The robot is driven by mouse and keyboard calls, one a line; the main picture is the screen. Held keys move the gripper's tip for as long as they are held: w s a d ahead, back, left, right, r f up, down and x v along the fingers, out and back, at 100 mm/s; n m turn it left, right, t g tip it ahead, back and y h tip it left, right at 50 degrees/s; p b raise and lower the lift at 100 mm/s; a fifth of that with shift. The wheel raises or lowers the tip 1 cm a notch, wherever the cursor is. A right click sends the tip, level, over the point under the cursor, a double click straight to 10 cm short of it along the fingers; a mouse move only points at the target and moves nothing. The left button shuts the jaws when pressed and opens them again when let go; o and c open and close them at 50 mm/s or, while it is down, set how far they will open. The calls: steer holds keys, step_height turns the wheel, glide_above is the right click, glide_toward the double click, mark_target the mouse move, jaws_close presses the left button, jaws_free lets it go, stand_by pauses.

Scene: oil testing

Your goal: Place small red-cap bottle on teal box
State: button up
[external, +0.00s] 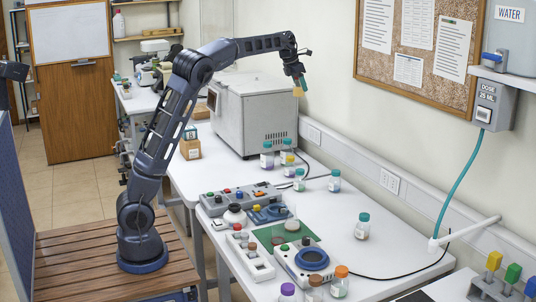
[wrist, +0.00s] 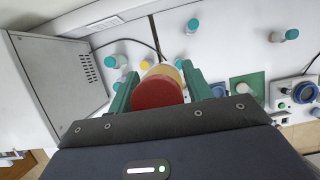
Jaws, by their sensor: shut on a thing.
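The small red-cap bottle (wrist: 157,93) is between the two green fingers of my gripper (wrist: 163,85) in the wrist view. Its red cap faces the camera, and its pale yellowish body points away. In the external view my gripper (external: 298,81) is high above the bench, in front of the wall, with the bottle's yellowish part (external: 298,92) showing below the fingers. The gripper is shut on the bottle and holds it clear of all surfaces. I cannot make out a teal box in either view.
A large grey oven-like box (external: 255,115) stands left of and below my gripper. Several teal-cap bottles stand on the white bench, one (external: 334,181) by itself. A green mat (external: 300,237) and control boxes (external: 303,262) fill the front. The bench's right side is fairly clear.

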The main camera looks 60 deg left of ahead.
steer(key=s+a+n+y, duration=0.1)
steer(key=s+a, duration=0.1)
steer(key=a, duration=0.7)
steer(key=s+a+n, duration=0.2)
steer(key=s+a, duration=0.1)
steer(key=a, duration=0.6)
steer(key=n+g+y, duration=0.1)
steer(key=n+y, duration=0.1)
steer(key=n, duration=0.4)
glide_above(189, 127)
steer(key=f, duration=0.1)
steer(key=shift+w+f, duration=0.15)
steer(key=shift+f, duration=12.35)
steer(key=shift+f, duration=0.1)
steer(key=o, duration=1.1)
